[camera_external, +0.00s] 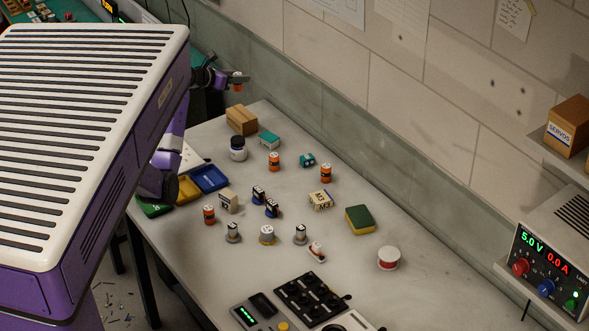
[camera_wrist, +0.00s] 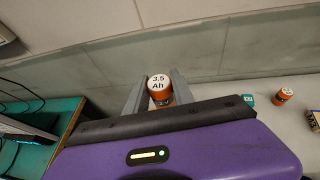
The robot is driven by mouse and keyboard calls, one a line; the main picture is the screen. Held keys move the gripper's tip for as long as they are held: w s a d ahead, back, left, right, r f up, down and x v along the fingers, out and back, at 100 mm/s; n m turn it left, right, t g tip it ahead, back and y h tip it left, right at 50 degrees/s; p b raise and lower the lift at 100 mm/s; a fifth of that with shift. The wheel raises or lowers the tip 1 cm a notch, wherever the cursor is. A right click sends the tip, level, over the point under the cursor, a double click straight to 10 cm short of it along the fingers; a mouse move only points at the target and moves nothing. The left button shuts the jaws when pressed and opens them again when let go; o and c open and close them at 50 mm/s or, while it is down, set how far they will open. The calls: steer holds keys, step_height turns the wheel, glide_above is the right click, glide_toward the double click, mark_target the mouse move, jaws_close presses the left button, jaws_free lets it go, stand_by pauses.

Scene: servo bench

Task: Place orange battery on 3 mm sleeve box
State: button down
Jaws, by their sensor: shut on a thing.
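My gripper (camera_external: 238,81) is at the back left of the external view, raised beyond the far end of the bench. It is shut on an orange battery (camera_wrist: 160,91) with a white top marked "3.5 Ah", which stands upright between the fingers in the wrist view. The battery also shows as a small orange spot in the external view (camera_external: 238,87).
Other orange batteries (camera_external: 274,161) (camera_external: 326,173) (camera_external: 209,215) stand on the bench. A brown carton (camera_external: 242,120), dark-capped jar (camera_external: 238,149), blue tray (camera_external: 209,178), sponge (camera_external: 360,219) and red-and-white spool (camera_external: 389,258) are around. The wall runs along the back.

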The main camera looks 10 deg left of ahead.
steer(key=d+r+p, duration=0.3)
steer(key=d, duration=0.7)
glide_above(269, 136)
step_height(269, 136, down, 21)
steer(key=shift+r, duration=0.2)
steer(key=shift+f, duration=0.1)
steer(key=c, duration=1.1)
jaws_free()
